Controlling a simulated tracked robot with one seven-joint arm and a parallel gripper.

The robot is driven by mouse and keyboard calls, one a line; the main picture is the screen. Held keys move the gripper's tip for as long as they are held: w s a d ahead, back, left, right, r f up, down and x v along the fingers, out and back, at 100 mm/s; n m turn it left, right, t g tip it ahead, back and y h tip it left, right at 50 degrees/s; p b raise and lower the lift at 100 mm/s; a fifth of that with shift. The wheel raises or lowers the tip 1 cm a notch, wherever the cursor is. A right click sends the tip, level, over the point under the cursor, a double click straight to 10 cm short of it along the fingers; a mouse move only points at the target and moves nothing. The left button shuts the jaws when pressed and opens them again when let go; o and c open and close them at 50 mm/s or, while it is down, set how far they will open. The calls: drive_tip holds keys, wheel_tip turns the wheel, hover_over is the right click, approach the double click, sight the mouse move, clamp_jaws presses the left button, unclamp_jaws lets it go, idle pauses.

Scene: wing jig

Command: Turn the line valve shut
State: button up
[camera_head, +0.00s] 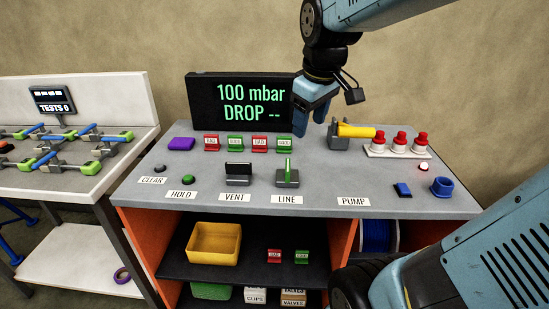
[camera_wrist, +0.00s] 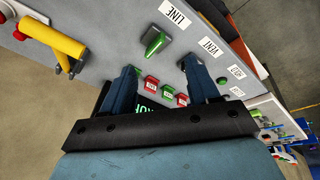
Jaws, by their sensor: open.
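The line valve (camera_head: 288,176) is a grey block with a green lever on the bench top, behind the LINE label (camera_head: 287,200). Its lever stands up from the block in the head view. The line valve also shows in the wrist view (camera_wrist: 156,44), beyond the fingertips and roughly between them. My gripper (camera_head: 304,122) hangs above the back of the bench, in front of the display's right edge. In the wrist view my gripper (camera_wrist: 160,64) is open, with nothing between its two blue fingers.
The vent valve (camera_head: 239,174), with a black handle, stands left of the line valve. Several red and green tags (camera_head: 235,143) stand behind. A yellow-handled pump (camera_head: 352,131) and red-topped knobs (camera_head: 402,141) are at right. The display (camera_head: 238,101) reads "100 mbar DROP --".

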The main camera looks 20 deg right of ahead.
sight(288, 165)
drive_tip(key=o, duration=0.6)
drive_tip(key=w+f+n+g, duration=0.2)
drive_tip(key=w+f+n, duration=0.1)
drive_tip(key=w, duration=0.4)
drive_tip(key=shift+w+f+n, duration=0.15)
drive_tip(key=shift+w+n, duration=0.15)
drive_tip(key=shift+n, duration=0.5)
drive_tip(key=shift+o, duration=0.6)
drive_tip(key=w+f+n+g, duration=0.1)
drive_tip(key=w+f+n, duration=0.2)
drive_tip(key=w+f, duration=0.1)
drive_tip(key=shift+w+n, duration=0.3)
drive_tip(key=shift+w, duration=0.4)
wheel_tip(288, 165, down, 14)
drive_tip(key=shift+r, duration=0.1)
drive_tip(key=shift+a, duration=0.1)
drive_tip(key=c, duration=0.8)
